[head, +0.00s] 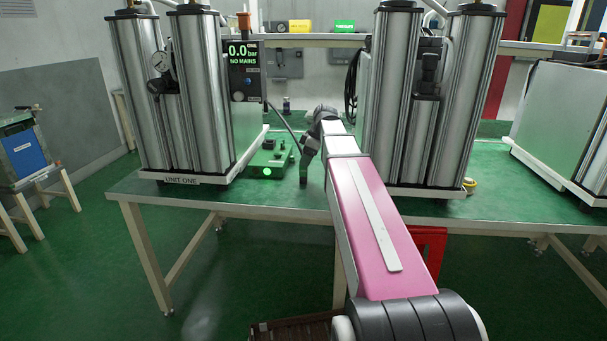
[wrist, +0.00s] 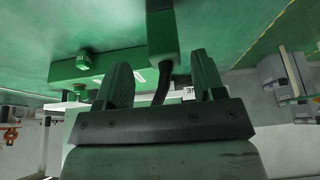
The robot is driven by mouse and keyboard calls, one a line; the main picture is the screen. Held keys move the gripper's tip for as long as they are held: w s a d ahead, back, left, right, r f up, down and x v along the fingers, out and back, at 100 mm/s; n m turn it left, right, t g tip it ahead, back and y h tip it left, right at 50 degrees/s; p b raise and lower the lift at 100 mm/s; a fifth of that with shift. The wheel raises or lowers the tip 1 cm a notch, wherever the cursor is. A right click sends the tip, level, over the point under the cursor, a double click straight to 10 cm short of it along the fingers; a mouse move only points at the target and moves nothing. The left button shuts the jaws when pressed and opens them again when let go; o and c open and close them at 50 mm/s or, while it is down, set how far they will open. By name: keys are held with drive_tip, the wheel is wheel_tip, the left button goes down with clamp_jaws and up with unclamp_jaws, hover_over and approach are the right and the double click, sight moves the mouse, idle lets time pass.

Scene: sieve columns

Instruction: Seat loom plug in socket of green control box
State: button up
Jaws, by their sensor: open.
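The green control box (head: 268,160) lies on the green bench, with a bright green lamp on its front. In the wrist view the box (wrist: 78,68) is behind and left of my fingers. A dark upright body, seemingly the loom plug (head: 303,170), is just right of the box and apart from it. In the wrist view the plug (wrist: 161,30) is in line with the gap between my fingers, its dark cable running back between them. My gripper (wrist: 160,65) is open, its fingers apart from the plug. The socket cannot be made out.
Tall metal columns (head: 190,90) stand left of the box, with a display (head: 243,70) reading 0.0 bar, NO MAINS. More columns (head: 430,95) stand to the right. A dark cable (head: 283,120) slopes down behind the box. The bench (head: 240,200) is clear in front.

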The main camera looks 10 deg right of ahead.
sight(302, 168)
drive_tip(key=x, duration=0.4)
drive_tip(key=shift+s+a+f, duration=0.15)
drive_tip(key=shift+s+f, duration=0.1)
drive_tip(key=c, duration=1)
drive_tip(key=shift+r, duration=0.15)
